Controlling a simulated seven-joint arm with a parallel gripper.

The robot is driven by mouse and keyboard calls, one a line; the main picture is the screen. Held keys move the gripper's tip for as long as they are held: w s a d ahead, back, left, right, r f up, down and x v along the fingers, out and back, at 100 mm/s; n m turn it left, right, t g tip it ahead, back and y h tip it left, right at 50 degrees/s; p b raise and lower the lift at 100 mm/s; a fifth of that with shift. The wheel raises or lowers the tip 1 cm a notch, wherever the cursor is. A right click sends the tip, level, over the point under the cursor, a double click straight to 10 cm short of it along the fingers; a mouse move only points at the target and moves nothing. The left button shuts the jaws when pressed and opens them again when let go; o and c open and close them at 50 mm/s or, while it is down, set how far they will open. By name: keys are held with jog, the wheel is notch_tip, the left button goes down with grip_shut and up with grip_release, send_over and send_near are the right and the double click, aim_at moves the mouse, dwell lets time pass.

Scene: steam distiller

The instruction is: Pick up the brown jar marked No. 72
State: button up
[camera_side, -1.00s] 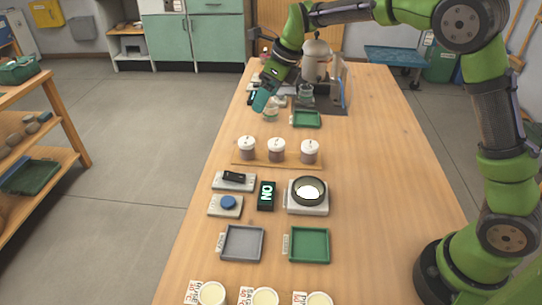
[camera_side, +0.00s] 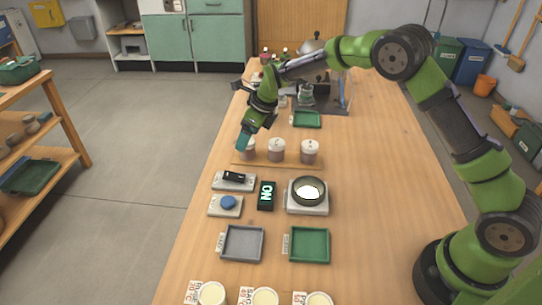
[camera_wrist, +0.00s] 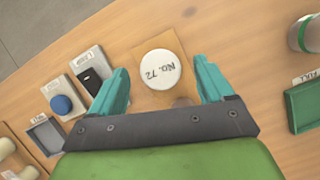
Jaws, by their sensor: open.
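The jar marked No. 72 (camera_wrist: 160,69) shows its round white lid from above in the wrist view, the lettering readable. In the side view it is the leftmost jar (camera_side: 249,155) on a wooden strip, brown below the lid, with its top partly hidden by my fingers. My gripper (camera_wrist: 161,68) is open, with one teal finger on either side of the lid in the picture. In the side view my gripper (camera_side: 244,139) points down at this jar from just above. I cannot tell whether the fingers touch it.
Two more white-lidded brown jars, one in the middle (camera_side: 277,150) and one at right (camera_side: 309,151), stand on the same wooden strip (camera_side: 262,160). A green tray (camera_side: 306,119) lies behind. The table's right side is clear.

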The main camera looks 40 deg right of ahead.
jog(key=shift+x, duration=0.85)
jog(key=shift+c, duration=0.5)
